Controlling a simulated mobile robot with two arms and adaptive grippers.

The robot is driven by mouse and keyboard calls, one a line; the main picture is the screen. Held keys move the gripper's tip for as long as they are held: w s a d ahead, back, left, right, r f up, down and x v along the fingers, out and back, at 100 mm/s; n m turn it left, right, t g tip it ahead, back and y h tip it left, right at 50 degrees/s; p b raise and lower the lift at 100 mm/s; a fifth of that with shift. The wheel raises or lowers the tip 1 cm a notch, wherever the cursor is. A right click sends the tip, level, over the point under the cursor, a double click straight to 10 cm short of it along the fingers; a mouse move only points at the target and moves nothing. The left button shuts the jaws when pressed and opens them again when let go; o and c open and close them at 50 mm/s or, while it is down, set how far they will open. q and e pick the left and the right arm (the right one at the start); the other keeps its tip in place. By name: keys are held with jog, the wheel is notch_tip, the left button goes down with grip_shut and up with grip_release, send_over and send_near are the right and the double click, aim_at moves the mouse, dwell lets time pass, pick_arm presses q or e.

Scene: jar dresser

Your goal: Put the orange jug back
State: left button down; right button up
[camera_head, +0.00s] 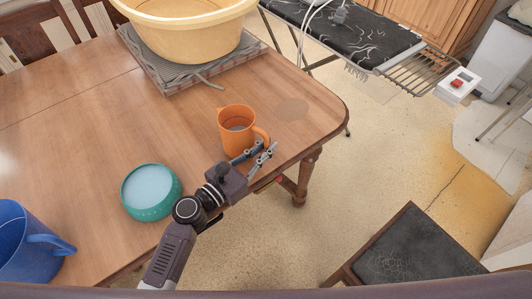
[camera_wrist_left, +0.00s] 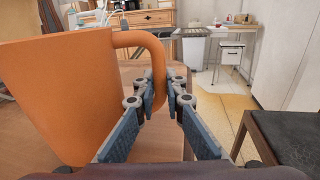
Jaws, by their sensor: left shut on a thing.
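The orange jug (camera_head: 236,131) is upright at the right part of the wooden table, near its front edge. Its handle points right. I cannot tell whether its base touches the table. My left gripper (camera_head: 267,147) is at the handle, on the jug's right side. In the left wrist view the jug (camera_wrist_left: 62,95) fills the left, and the gripper (camera_wrist_left: 160,101) is shut on its handle, which passes between the two fingers. My right gripper is not in view.
A teal bowl (camera_head: 150,211) and a blue jug (camera_head: 22,250) stand left on the table (camera_head: 90,115). A dark-seated chair (camera_head: 410,250) stands front right. The right table corner is clear.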

pick_arm(q)
jog(key=shift+f, duration=0.45)
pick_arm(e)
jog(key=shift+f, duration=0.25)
pick_arm(q)
jog(key=shift+f, duration=0.1)
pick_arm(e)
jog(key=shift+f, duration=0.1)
pick_arm(q)
jog(key=c, duration=2)
grip_release()
